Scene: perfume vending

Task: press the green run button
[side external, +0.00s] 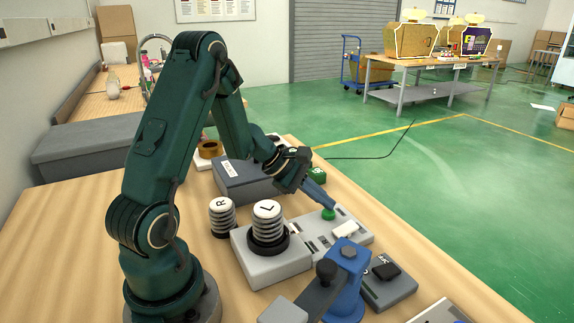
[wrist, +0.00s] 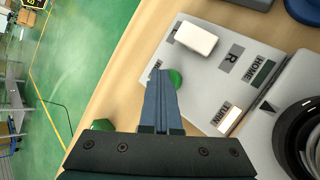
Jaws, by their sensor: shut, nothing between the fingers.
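The green run button (side external: 328,213) is a round green cap on a grey control panel (side external: 315,236). It also shows in the wrist view (wrist: 176,79), partly hidden behind my fingers. My gripper (side external: 333,207) is shut and empty, with its blue fingers pointing down at the button. The fingertips are at or just above the cap in the side view; I cannot tell whether they touch it or whether it is pressed down.
A white switch (side external: 345,230) sits beside the button on the panel. A stacked knob marked L (side external: 267,221) and another marked R (side external: 222,214) stand to the left. A second green piece (side external: 316,174) lies behind my gripper. A blue clamp-like device (side external: 345,270) stands in front.

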